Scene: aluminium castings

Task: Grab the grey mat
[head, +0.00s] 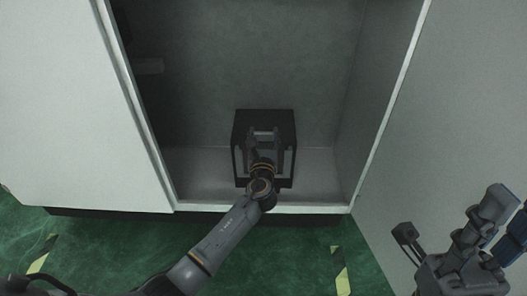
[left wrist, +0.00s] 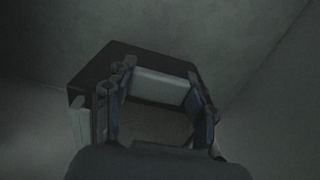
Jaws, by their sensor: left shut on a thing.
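My left gripper (head: 264,138) reaches into an open cabinet, in front of a black box-like block (head: 285,118). In the left wrist view its two fingers (left wrist: 158,92) stand apart, shut on a light grey flat piece (left wrist: 158,86) that spans between them. I take this piece to be the grey mat; only a small face of it shows, and the fingers cover its ends. The black block (left wrist: 140,60) is close behind it; I cannot tell whether they touch. My right gripper (head: 495,225) is at the lower right, outside the cabinet, its jaw state unclear.
The cabinet has a left side edge (head: 135,90), a right side edge (head: 395,95) and a front sill (head: 300,209) around my left arm. White panels flank it. Its floor is clear on both sides of the block. The green floor (head: 110,245) has striped markings.

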